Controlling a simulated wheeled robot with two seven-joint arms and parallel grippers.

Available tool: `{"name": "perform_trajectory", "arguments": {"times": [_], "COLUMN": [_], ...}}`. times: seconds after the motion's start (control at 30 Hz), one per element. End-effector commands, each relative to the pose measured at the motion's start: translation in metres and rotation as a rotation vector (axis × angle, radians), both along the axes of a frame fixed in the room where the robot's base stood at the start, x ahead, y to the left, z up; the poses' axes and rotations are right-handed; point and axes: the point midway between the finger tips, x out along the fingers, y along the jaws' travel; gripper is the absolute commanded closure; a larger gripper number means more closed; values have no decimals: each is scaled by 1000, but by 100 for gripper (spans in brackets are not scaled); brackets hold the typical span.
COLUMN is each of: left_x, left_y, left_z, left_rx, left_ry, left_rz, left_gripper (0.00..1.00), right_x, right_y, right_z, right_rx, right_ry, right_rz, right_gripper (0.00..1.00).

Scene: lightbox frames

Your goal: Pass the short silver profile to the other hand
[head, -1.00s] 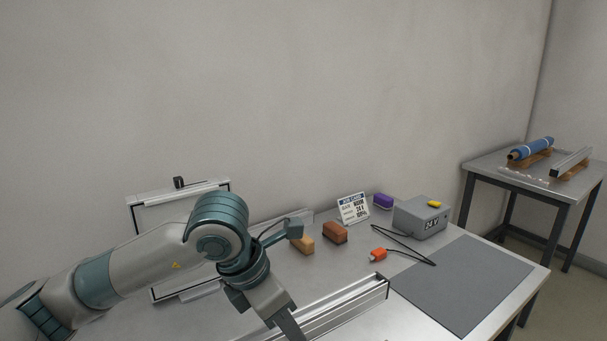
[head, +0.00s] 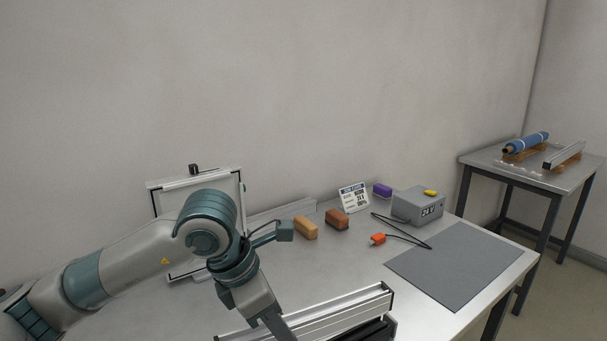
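A silver slotted profile (head: 345,307) runs slantwise across the bottom of the head view, its right end near the grey mat. Its lower left part is cut off by the picture edge. My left gripper (head: 274,327) points down at the bottom edge, and a finger overlaps the profile. Its fingertips are out of frame, so its grip cannot be seen. A dark, black-edged piece (head: 372,331) shows just below the profile's right end; I cannot tell what it is. My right gripper is not clearly visible.
On the bench are a framed panel (head: 172,201), tan block (head: 306,228), brown block (head: 337,219), job card (head: 354,198), purple block (head: 382,190), 24 V box (head: 418,207) and orange connector (head: 378,239) with cable. The grey mat (head: 455,268) is bare. A side table (head: 487,172) holds a blue roll and another profile.

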Motion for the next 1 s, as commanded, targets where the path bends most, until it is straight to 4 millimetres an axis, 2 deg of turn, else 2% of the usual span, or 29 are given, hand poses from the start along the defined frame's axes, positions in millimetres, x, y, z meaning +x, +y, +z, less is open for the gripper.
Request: {"name": "perform_trajectory", "arguments": {"times": [0.37, 0.77, 1.0], "left_x": [-1, -5, -8], "left_y": [24, 63, 89], "left_z": [-7, -19, -26], "left_rx": [-2, -4, -5], "left_ry": [1, 4, 3], "left_rz": [-269, -756, -1072], "left_gripper": [100, 100, 100], "right_x": [-11, -11, -4], "right_y": [-1, -1, 0], "right_z": [-3, -3, -2], "right_rx": [-1, -1, -1], "right_ry": [14, 14, 6], "right_rz": [0, 1, 1], "right_gripper": [100, 100, 100]}}
